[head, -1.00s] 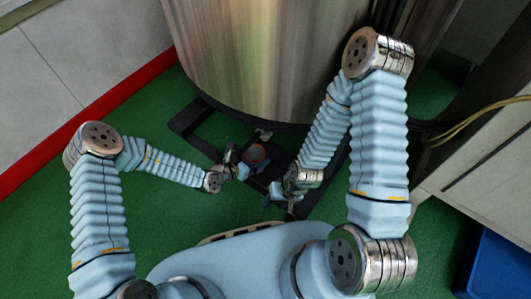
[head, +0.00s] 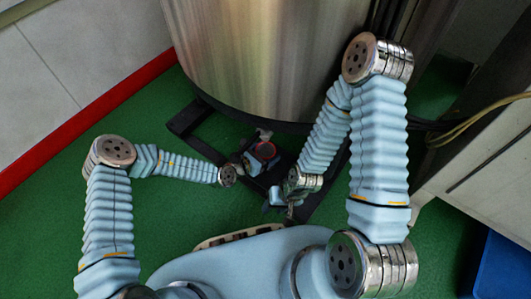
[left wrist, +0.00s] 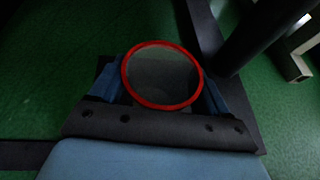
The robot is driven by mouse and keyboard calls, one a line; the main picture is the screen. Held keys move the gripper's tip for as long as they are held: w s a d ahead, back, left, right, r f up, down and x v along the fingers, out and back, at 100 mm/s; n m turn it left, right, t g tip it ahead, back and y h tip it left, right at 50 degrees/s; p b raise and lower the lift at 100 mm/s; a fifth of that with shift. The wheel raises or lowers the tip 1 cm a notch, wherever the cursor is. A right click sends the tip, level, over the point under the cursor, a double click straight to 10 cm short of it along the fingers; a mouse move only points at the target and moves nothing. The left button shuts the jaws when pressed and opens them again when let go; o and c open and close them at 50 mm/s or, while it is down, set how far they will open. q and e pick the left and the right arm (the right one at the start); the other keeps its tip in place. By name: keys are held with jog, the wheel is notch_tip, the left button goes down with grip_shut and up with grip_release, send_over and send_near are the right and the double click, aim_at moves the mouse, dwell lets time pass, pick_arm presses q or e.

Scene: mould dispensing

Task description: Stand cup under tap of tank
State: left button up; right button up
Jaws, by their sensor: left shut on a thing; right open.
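The cup (head: 265,151) has a red rim and stands near the foot of the large steel tank (head: 265,60). It shows from above in the left wrist view (left wrist: 162,77), with a grey inside. My left gripper (head: 261,160) is shut on the cup, one blue finger on each side of it. The tap (head: 264,134) is a small metal piece low on the tank front, just behind the cup in the head view. Whether the cup is right beneath it I cannot tell. My right gripper (head: 284,202) is open and empty, lower and to the right of the cup.
A black frame (head: 190,120) lies on the green floor under and in front of the tank. A red strip (head: 90,125) edges the floor at the left wall. A blue bin (head: 505,265) is at the lower right. Yellowish hoses (head: 480,120) run at the right.

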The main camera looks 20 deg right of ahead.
pick_arm(q)
jog(key=o, duration=1)
jog(key=shift+f, duration=0.1)
jog(key=shift+r, duration=0.2)
jog(key=p+v, duration=0.2)
jog(key=v, duration=1)
jog(key=shift+p, duration=0.4)
